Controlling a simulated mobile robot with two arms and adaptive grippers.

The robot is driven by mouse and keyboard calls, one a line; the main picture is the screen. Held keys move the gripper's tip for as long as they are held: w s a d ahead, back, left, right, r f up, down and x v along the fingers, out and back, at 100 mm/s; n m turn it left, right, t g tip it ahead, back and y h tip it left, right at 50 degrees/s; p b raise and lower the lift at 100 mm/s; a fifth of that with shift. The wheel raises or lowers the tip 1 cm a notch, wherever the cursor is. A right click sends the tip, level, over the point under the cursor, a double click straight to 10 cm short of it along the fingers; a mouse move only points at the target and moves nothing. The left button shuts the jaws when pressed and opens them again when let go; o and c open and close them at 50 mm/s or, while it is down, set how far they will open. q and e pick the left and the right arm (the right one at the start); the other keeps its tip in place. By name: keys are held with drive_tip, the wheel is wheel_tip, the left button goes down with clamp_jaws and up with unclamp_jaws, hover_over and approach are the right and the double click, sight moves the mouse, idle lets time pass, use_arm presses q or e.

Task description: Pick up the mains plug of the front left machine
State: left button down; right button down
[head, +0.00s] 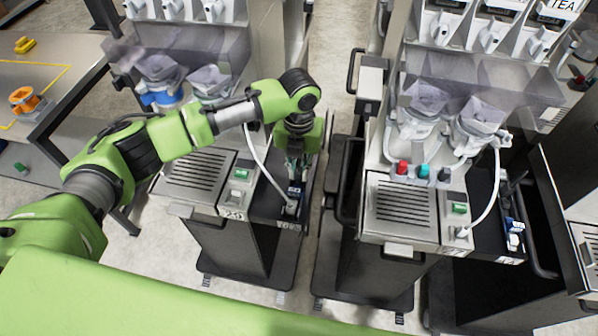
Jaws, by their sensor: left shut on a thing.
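The front left machine (196,172) has a grey drip grille and a small panel with a green switch (240,174). A white cable (262,165) runs down from it to the dark side shelf (262,208) on its right. The white mains plug (291,207) shows at the cable's end, low by the shelf's front. My left gripper (296,172) points down over this shelf, shut on the plug; its fingers partly hide the hold. A blue and white piece (295,190) shows just below the fingers. My right gripper is out of view.
A second machine (402,208) stands to the right across a narrow gap, with its own white cable (492,195) and a blue and white piece (515,226) on its shelf. A grey table (50,85) with an orange object (24,99) is at the left.

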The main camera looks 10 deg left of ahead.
use_arm(q)
drive_tip(key=shift+w+r+b, duration=0.15)
drive_tip(key=shift+r+b, duration=0.15)
drive_tip(key=shift+r, duration=0.15)
drive_tip(key=s+r+b, duration=0.1)
drive_tip(key=s+r, duration=0.1)
drive_tip(key=s+r+b, duration=0.1)
drive_tip(key=s+r, duration=0.1)
drive_tip(key=r, duration=0.1)
drive_tip(key=s+d+r+b, duration=0.1)
drive_tip(key=s+r, duration=0.1)
drive_tip(key=shift+r, duration=0.4)
drive_tip(key=s+d+r+b, duration=0.1)
drive_tip(key=s+r, duration=0.3)
drive_tip(key=s, duration=0.4)
drive_tip(key=shift+d+b, duration=0.25)
drive_tip(key=shift+b, duration=0.1)
drive_tip(key=shift+r+p, duration=1)
drive_tip(key=shift+p, duration=0.3)
wheel_tip(320, 180, up, 3)
drive_tip(key=p, duration=0.3)
drive_tip(key=shift+f, duration=0.1)
